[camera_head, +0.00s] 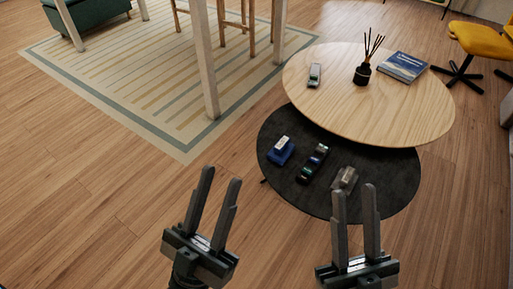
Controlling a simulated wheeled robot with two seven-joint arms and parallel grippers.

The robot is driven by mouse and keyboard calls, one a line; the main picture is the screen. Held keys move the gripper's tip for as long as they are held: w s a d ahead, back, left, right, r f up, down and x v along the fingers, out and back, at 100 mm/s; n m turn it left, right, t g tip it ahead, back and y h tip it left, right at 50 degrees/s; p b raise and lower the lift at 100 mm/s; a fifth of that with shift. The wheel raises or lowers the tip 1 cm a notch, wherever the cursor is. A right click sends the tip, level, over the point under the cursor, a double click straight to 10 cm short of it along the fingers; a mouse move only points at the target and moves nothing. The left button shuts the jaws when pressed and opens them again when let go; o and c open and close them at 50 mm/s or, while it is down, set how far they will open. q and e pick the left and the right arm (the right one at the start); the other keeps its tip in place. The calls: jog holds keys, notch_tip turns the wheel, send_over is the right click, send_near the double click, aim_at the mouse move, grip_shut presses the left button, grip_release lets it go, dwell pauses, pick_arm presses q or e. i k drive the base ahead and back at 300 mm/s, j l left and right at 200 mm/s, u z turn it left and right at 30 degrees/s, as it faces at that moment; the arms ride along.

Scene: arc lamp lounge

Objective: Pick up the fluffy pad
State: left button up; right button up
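I cannot tell for certain which thing is the fluffy pad. On the low dark round table (330,203) lie a blue item with a white top (280,151), a long black item with coloured parts (313,163) and a small grey-beige item (345,179). A small grey-green item (314,75) lies on the higher wooden round table (410,115). My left gripper (221,177) is open and empty, left of the dark table over the floor. My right gripper (354,190) is open and empty, in front of the grey-beige item in the picture.
A black reed diffuser (362,73) and a blue book (403,66) sit on the wooden table, which overhangs the back of the dark one. A pale post (204,60) stands on the striped rug (130,75). A yellow chair (480,40) is at right. Floor at left is clear.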

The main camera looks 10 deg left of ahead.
aim_at(283, 149)
jog(key=i+j+z, duration=0.8)
jog(key=i+l, duration=0.05)
jog(key=i, duration=0.05)
